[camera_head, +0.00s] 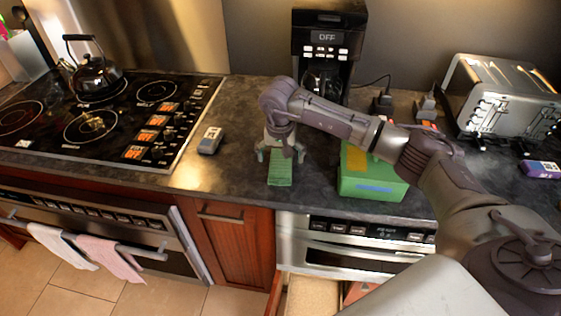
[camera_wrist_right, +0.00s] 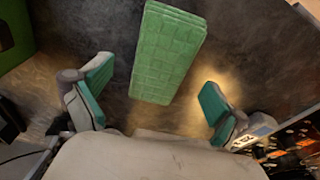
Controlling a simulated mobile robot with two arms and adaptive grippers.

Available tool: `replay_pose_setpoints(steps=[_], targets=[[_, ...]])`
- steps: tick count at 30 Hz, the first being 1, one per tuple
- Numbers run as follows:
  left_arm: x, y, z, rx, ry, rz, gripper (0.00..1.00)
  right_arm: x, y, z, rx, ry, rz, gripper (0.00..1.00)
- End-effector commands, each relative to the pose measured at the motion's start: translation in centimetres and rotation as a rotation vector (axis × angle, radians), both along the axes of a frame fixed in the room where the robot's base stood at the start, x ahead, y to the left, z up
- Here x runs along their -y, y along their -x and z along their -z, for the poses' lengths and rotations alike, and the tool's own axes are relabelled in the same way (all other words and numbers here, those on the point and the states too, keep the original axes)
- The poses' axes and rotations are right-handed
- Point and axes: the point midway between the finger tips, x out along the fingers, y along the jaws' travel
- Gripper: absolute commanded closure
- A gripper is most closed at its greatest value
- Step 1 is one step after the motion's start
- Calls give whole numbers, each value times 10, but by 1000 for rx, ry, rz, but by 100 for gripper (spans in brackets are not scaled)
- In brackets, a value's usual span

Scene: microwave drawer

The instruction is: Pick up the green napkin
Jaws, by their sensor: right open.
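The green napkin (camera_head: 280,170) lies folded on the dark countertop (camera_head: 240,110), near its front edge. In the right wrist view the napkin (camera_wrist_right: 166,55) is a long green block with a grid pattern, lying in front of the gripper and between the lines of its fingers. My right gripper (camera_head: 281,156) points down over the napkin in the head view. Its two teal-padded fingers (camera_wrist_right: 153,102) are spread wide, with nothing held between them. I cannot tell the exact height of the fingers above the counter. My left gripper is not in view.
A green box (camera_head: 372,178) stands just right of the napkin. A small grey item (camera_head: 210,140) lies to the left, beside the stovetop (camera_head: 105,115). A coffee maker (camera_head: 325,45) stands behind, and a toaster (camera_head: 500,95) at the right. An open drawer (camera_head: 310,296) is below the counter.

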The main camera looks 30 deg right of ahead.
Motion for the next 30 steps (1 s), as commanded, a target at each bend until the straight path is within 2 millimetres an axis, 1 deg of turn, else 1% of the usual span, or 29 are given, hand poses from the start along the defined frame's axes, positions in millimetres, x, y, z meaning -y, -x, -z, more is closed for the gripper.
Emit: replay_pose_setpoints(steps=[1,4,7,12,14,15,23,30], targets=[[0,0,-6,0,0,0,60,0,0,5,-4,-1,1,3],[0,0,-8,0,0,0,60,1,-2,16,-2,-1,1,3],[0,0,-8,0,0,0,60,1,-3,19,1,-2,0,3],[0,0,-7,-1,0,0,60,1,-3,20,2,-1,0,3],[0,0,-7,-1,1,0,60,1,-3,20,2,-1,0,11],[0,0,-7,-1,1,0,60,1,-3,20,2,-1,0,18],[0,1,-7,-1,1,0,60,1,-3,20,1,0,0,61],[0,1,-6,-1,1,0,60,1,-3,19,2,-1,0,62]])
